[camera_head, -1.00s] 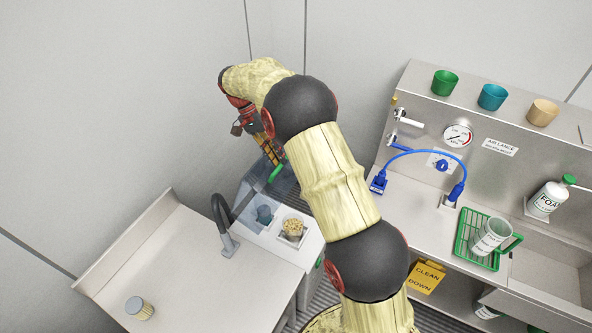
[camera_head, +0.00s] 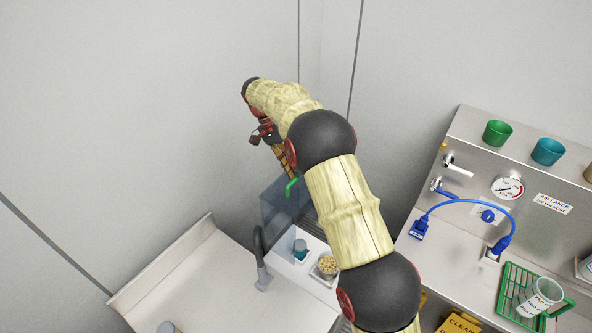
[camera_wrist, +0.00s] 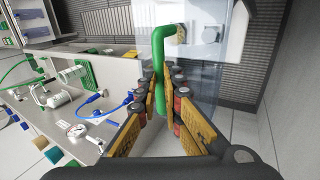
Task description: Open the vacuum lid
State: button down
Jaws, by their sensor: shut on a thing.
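The vacuum lid (camera_head: 273,212) is a clear, bluish pane standing raised and tilted above the machine in the head view. It also shows as a see-through sheet in the wrist view (camera_wrist: 205,75). Its green handle (camera_head: 291,188) is a bent bar at the upper edge. In the wrist view the handle (camera_wrist: 158,50) runs between the fingers of my gripper (camera_wrist: 167,92), which is shut on it. In the head view my gripper (camera_head: 284,160) is partly hidden by my arm. The machine body (camera_head: 312,285) is below the lid, largely hidden by my arm.
A teal cup (camera_head: 300,250) and a cup of beige pieces (camera_head: 326,266) sit on the machine top. A dark curved spout (camera_head: 258,255) stands beside them at the bare counter (camera_head: 215,285). Right is a bench with a blue hose (camera_head: 468,204) and green rack (camera_head: 512,293).

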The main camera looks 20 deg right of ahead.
jog(key=f, duration=0.3)
jog(key=shift+s+a, duration=0.25)
jog(key=shift+a, duration=0.05)
jog(key=c, duration=2.4)
grip_release()
jog(key=o, duration=0.8)
jog(key=shift+w+a+f, duration=0.1)
jog(key=shift+w+f, duration=0.1)
jog(key=shift+w, duration=0.2)
jog(key=shift+r, duration=0.1)
jog(key=shift+c, duration=0.3)
jog(key=shift+r, duration=0.2)
jog(key=shift+c, duration=0.4)
jog(key=v, duration=1.2)
jog(key=shift+w+d, duration=0.25)
jog(key=shift+c, duration=0.5)
jog(key=shift+r, duration=0.25)
